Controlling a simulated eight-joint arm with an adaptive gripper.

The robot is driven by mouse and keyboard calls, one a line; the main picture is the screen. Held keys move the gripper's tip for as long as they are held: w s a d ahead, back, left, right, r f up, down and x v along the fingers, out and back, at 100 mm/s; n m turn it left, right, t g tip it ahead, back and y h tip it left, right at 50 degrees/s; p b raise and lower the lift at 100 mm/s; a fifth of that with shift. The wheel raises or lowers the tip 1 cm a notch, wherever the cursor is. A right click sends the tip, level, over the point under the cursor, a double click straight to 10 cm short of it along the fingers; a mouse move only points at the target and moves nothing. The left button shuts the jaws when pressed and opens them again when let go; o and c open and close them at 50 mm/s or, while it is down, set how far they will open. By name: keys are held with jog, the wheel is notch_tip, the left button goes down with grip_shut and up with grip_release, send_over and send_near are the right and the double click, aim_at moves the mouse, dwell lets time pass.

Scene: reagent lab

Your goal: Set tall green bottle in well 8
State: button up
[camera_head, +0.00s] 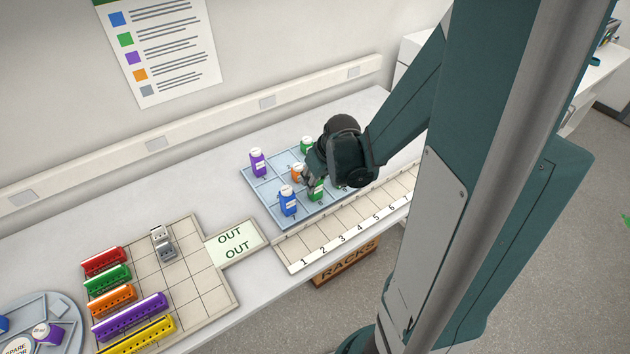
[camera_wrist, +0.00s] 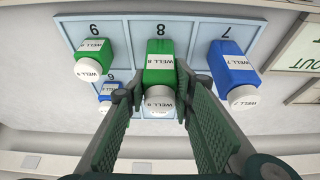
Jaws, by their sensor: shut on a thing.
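A tall green bottle (camera_wrist: 159,58) with a white cap and a white label is between the fingers of my gripper (camera_wrist: 158,88) in the wrist view. Its base lines up with the compartment marked 8 of the pale blue tray (camera_wrist: 133,32). I cannot tell whether the base touches the tray floor. In the head view the held green bottle (camera_head: 316,191) is partly hidden by my gripper (camera_head: 314,180), which is low over the tray's front row. The bottle looks roughly upright, just right of a blue bottle.
A tall blue bottle (camera_wrist: 232,72) stands at 7, another green bottle (camera_wrist: 94,56) at 9, close on either side. A smaller blue bottle (camera_wrist: 108,92) is near 6. Purple (camera_head: 258,162), orange (camera_head: 297,173) and green (camera_head: 306,145) bottles stand further back. A numbered strip (camera_head: 345,240) runs along the front.

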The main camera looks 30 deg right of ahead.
jog(key=shift+f, duration=0.15)
jog(key=o, duration=0.9)
jog(key=shift+r, duration=0.25)
jog(key=p+v, duration=0.1)
jog(key=v, duration=1)
jog(key=shift+s+r+p, duration=0.25)
jog(key=shift+r+p, duration=0.05)
jog(key=shift+r, duration=0.05)
jog(key=shift+a, duration=0.1)
dwell(0.7)
jog(key=s+a+r+t, duration=0.1)
jog(key=s+a+r, duration=0.3)
jog(key=a, duration=0.5)
jog(key=s+a+r+t, duration=0.1)
jog(key=s+a+r, duration=0.4)
jog(key=a+r, duration=0.2)
jog(key=a, duration=0.2)
jog(key=shift+a+r+t, duration=0.35)
jog(key=shift+a+t, duration=0.05)
